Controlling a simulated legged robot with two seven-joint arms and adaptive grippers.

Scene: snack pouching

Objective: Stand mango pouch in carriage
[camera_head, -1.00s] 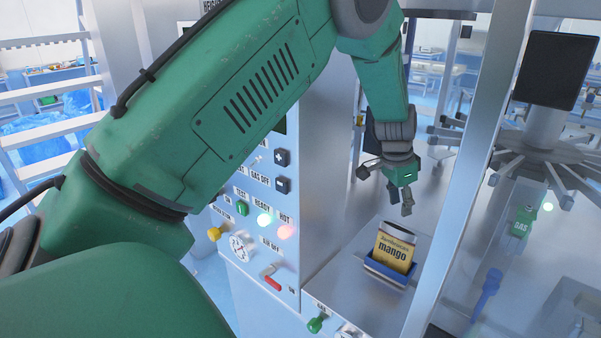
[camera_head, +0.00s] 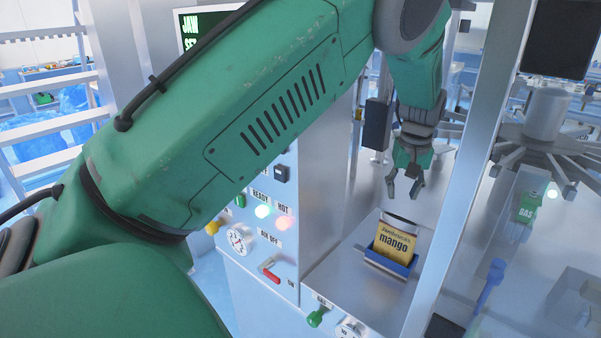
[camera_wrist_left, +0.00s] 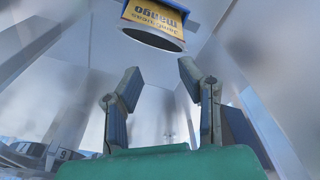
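The yellow mango pouch (camera_head: 394,242) stands in the blue carriage (camera_head: 389,264) on the metal deck, leaning back slightly, its label facing me. In the left wrist view the pouch (camera_wrist_left: 155,16) shows at the top edge with its dark oval mouth toward the camera. My left gripper (camera_head: 404,190) hangs above and behind the pouch, apart from it. Its fingers are spread and empty, and in the left wrist view they (camera_wrist_left: 158,75) show a clear gap. My right gripper is not in view.
A control panel with a red lever (camera_head: 271,273) and lit lamps stands left of the carriage. A metal post (camera_head: 462,170) rises close on the right.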

